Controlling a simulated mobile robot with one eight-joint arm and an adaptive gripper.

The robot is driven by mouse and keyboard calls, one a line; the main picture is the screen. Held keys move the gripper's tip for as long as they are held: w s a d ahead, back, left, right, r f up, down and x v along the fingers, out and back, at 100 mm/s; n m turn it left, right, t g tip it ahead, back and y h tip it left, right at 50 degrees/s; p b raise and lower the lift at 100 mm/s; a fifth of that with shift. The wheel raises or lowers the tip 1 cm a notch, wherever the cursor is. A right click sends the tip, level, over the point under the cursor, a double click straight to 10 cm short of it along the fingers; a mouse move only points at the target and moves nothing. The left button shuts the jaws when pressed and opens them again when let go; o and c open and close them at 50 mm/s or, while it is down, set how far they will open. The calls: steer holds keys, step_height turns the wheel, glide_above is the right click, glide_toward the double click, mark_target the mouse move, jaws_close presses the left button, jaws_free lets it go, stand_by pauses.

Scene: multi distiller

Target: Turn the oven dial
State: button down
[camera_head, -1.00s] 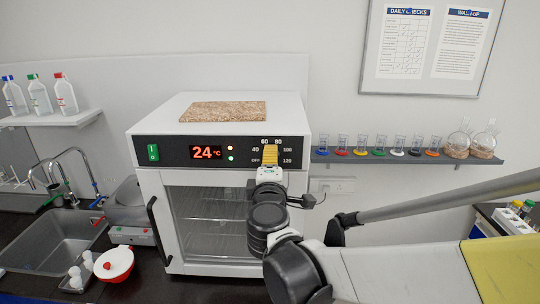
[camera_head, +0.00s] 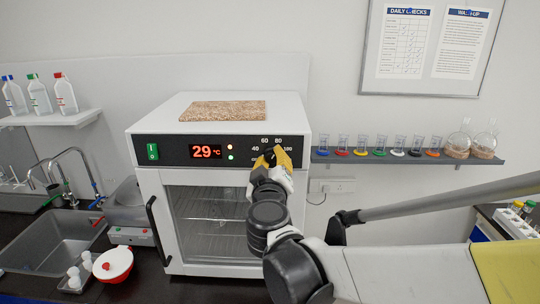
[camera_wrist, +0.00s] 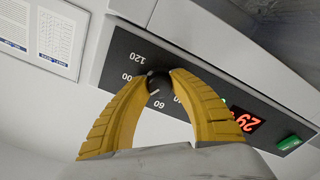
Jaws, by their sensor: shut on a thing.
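The white oven (camera_head: 222,227) stands on the dark counter with its black control panel facing me. The panel's red display (camera_head: 206,152) reads 29 °C, and it also shows in the wrist view (camera_wrist: 244,119). The black dial (camera_wrist: 156,85) sits at the right of the panel, ringed by temperature numbers. My gripper (camera_head: 271,157) has yellow fingers, which are shut on the dial from both sides in the wrist view (camera_wrist: 158,84). In the head view the fingers and wrist hide most of the dial and some numbers.
A green switch (camera_head: 153,152) is at the panel's left. A brown slab (camera_head: 222,111) lies on the oven's top. A shelf (camera_head: 400,156) with small beakers and flasks is on the wall to the right. A sink (camera_head: 50,243) is at the left.

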steer(key=m, duration=0.3)
steer(key=shift+m, duration=2.1)
steer(key=c, duration=1.1)
jaws_free()
steer(key=shift+o, duration=0.2)
steer(key=s, duration=1.2)
steer(key=shift+a, duration=0.2)
